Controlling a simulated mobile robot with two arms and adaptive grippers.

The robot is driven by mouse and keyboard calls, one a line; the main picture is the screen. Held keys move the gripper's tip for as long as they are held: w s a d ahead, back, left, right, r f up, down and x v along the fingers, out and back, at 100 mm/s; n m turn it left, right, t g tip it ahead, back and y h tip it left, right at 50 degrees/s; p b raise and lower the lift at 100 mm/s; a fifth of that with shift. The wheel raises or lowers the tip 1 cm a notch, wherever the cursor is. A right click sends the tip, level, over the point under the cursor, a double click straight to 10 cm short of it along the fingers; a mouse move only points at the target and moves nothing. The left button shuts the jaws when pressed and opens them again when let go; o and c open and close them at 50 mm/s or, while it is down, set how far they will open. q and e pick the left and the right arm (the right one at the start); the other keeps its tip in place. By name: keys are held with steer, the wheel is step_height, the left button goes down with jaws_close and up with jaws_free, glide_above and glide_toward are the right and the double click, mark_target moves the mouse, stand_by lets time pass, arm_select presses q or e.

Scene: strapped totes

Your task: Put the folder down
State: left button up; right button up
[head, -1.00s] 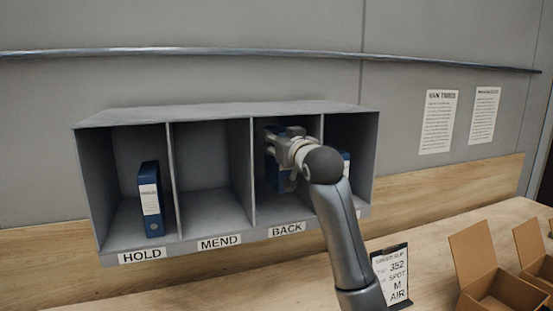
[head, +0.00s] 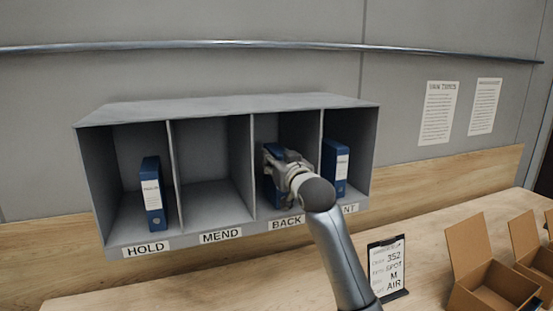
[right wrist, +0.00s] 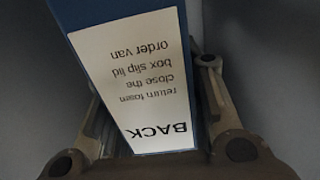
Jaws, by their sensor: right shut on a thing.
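A blue folder (head: 271,190) is in the BACK compartment of the grey shelf unit (head: 225,110). In the right wrist view the folder (right wrist: 75,15) shows a white label with upside-down text that reads BACK. My right gripper (head: 275,168) is inside the front of the BACK compartment, shut on the folder with a finger on each side of it. The arm hides part of the folder, and I cannot tell whether its foot touches the compartment floor. My left gripper is not in view.
Blue folders stand in the HOLD compartment (head: 152,195) and the far right compartment (head: 335,168), whose label is partly hidden. The MEND compartment (head: 215,195) is empty. A clipboard (head: 388,268) and open cardboard boxes (head: 490,285) stand on the wooden bench at right.

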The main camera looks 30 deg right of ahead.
steer(key=o, duration=1.2)
steer(key=shift+f, duration=0.15)
steer(key=shift+c, duration=0.2)
steer(key=b+v, duration=0.3)
steer(key=v, duration=0.9)
